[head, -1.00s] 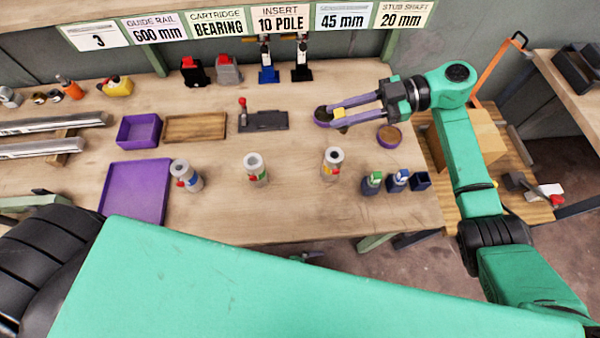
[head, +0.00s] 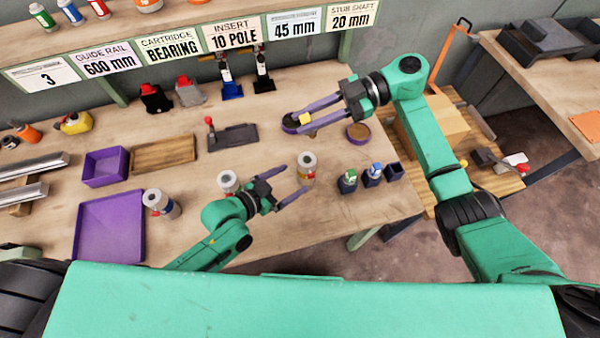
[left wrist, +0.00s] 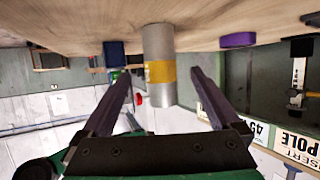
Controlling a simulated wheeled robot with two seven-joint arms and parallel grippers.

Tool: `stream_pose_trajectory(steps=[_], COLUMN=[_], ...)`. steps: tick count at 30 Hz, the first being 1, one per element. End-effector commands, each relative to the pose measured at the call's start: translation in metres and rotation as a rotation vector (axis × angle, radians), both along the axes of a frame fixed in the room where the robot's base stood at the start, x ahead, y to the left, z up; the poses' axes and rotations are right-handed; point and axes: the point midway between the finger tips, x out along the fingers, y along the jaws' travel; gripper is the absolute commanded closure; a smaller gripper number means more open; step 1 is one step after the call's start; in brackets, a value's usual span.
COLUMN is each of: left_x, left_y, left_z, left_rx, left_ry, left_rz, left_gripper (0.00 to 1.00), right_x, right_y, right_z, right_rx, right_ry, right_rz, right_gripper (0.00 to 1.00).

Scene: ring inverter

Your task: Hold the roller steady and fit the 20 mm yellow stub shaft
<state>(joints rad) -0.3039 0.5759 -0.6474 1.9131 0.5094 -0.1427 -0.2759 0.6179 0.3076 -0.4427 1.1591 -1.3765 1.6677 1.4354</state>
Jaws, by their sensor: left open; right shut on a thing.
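Three grey rollers stand upright on the bench in the head view: a left one (head: 160,203), a middle one (head: 228,181) partly behind my left arm, and a right one (head: 307,166). In the left wrist view, a roller with a yellow band (left wrist: 160,70) shows between the fingertips, apparently beyond them. My left gripper (head: 296,179) is open and empty, facing the right roller; contact cannot be told.
Another purple dish (head: 358,133) and small dark boxes (head: 372,175) stand at the right. A black fixture with a red knob (head: 232,137), a wooden tray (head: 163,154), a purple bin (head: 104,167) and a purple tray (head: 108,231) lie further left. Bare bench lies between the rollers and back fixtures.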

Motion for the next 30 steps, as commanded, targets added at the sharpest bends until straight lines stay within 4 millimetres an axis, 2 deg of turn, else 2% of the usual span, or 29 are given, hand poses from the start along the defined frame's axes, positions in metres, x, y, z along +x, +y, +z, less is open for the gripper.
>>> stream_pose_trajectory(steps=[3,9,19,20,24,27,30], left_x=[0.020,0.043,0.047,0.047,0.047,0.047,0.047], left_y=[-0.021,-0.044,-0.050,-0.050,-0.049,-0.049,-0.049], left_z=[-0.010,-0.025,-0.028,-0.028,-0.028,-0.028,-0.028], left_rx=[-0.002,0.000,0.002,0.002,0.002,0.002,0.003], left_ry=[-0.001,0.000,-0.001,-0.001,-0.001,-0.001,-0.001], left_rz=[0.000,-0.001,-0.003,-0.003,-0.003,-0.003,-0.003], left_gripper=[0.03,0.03,0.03,0.11,0.64,1.00,1.00], right_x=[0.000,0.000,0.000,0.000,0.000,0.000,0.000], right_y=[0.000,0.000,0.000,0.000,0.000,0.000,0.000], right_z=[0.001,0.001,0.001,0.001,0.001,0.001,0.001], right_rx=[0.001,0.001,0.001,0.001,0.001,0.001,0.001], right_ry=[-0.001,-0.001,-0.001,-0.001,-0.001,-0.001,-0.001], right_rz=[0.000,0.000,0.000,0.000,0.000,0.000,0.000], right_gripper=[1.00,1.00,1.00,1.00,1.00,1.00,1.00])
